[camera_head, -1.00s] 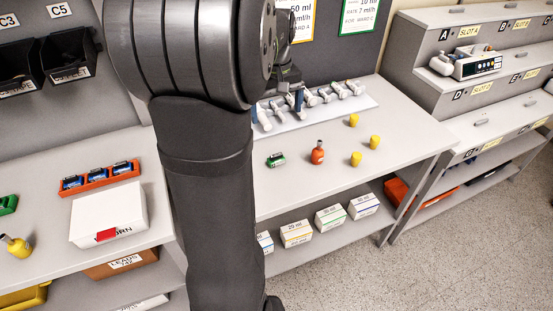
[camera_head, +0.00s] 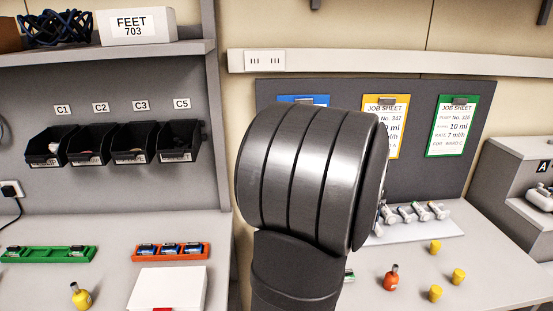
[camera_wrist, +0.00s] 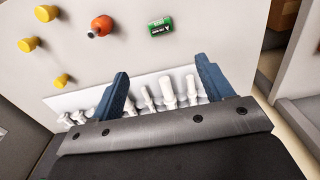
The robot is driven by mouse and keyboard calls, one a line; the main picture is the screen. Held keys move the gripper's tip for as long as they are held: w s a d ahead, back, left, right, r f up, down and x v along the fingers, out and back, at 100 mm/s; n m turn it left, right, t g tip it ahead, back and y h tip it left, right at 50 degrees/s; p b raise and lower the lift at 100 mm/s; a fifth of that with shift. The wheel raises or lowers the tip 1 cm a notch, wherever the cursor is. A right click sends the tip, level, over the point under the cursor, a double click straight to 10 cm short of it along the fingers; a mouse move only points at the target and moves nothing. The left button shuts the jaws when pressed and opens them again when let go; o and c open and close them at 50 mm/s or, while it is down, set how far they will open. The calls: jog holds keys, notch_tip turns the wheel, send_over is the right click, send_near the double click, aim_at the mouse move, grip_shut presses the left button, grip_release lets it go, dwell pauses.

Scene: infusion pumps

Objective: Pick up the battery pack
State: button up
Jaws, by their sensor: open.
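A small green and black battery pack (camera_wrist: 160,26) lies on the white bench in the wrist view, ahead of my fingers. In the head view only a sliver of the green pack (camera_head: 349,275) shows at the edge of my arm. My gripper (camera_wrist: 163,82) is open and empty, its two blue fingers apart above the bench and a white tray of syringes (camera_wrist: 60,100). The pack is apart from the fingers. My arm hides the gripper in the head view. More packs, blue and black, sit in an orange rack (camera_head: 207,251) at the left.
An orange-red bottle (camera_head: 391,278) and yellow caps (camera_head: 435,293) stand right of the green pack. A green rack (camera_head: 20,254), yellow bottle (camera_head: 81,296) and white box (camera_head: 140,285) are on the left bench. Job sheets hang on a grey board (camera_head: 420,172) behind the syringes.

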jog(key=c, duration=0.4)
jog(key=shift+o, duration=0.2)
jog(key=a+f+n+h, duration=0.3)
jog(key=a+n+h, duration=0.3)
jog(key=n, duration=1.3)
jog(key=shift+y, duration=0.7)
jog(key=x, duration=1)
jog(key=shift+s+a+f, duration=0.15)
jog(key=shift+a+f, duration=0.2)
jog(key=shift+x, duration=2.95)
